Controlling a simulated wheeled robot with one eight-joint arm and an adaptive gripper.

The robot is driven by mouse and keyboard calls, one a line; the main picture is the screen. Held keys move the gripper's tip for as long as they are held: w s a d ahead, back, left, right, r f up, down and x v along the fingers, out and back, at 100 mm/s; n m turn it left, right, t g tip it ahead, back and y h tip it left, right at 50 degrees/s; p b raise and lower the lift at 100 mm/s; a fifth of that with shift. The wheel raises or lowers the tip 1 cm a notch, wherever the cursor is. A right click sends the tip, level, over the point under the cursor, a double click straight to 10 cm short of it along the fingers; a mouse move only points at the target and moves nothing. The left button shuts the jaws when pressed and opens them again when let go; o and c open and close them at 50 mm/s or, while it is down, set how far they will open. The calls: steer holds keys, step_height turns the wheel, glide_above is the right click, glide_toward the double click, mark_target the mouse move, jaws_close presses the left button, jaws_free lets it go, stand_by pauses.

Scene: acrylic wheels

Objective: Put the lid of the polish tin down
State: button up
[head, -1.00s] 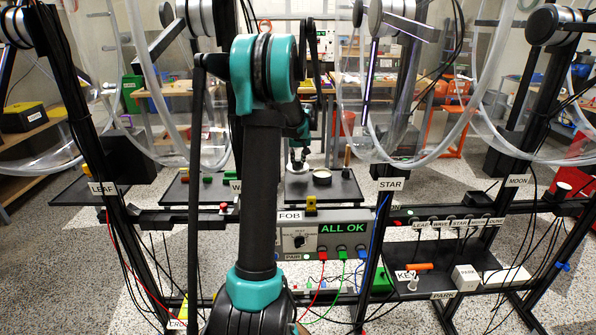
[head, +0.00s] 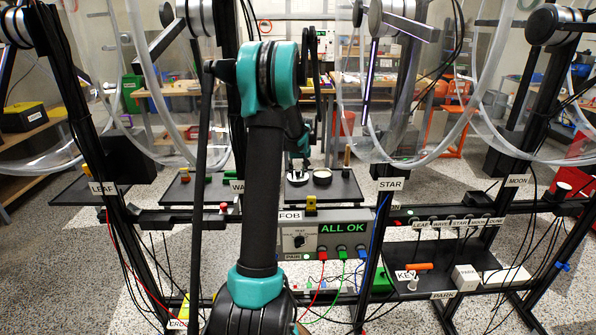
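The open polish tin (head: 322,177) is a small dark round tin with a pale top, standing on the dark tray (head: 342,192) behind the FOB panel. A pale disc, apparently the tin's lid (head: 298,180), is just left of the tin, at about the level of the tray top. My gripper (head: 299,169) points down directly above this disc, with its fingertips at or close to it. The view is too small to tell whether the fingers still grip the lid or whether the lid fully touches the tray.
An upright wooden-handled tool (head: 346,158) stands just right and behind the tin. Black posts and clear acrylic wheels flank the tray on both sides. The FOB panel (head: 326,240) reads ALL OK in front. Bare tray shows right of the tin.

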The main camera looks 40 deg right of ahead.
steer(key=shift+r, duration=0.1)
steer(key=v, duration=1.2)
stand_by(1.4)
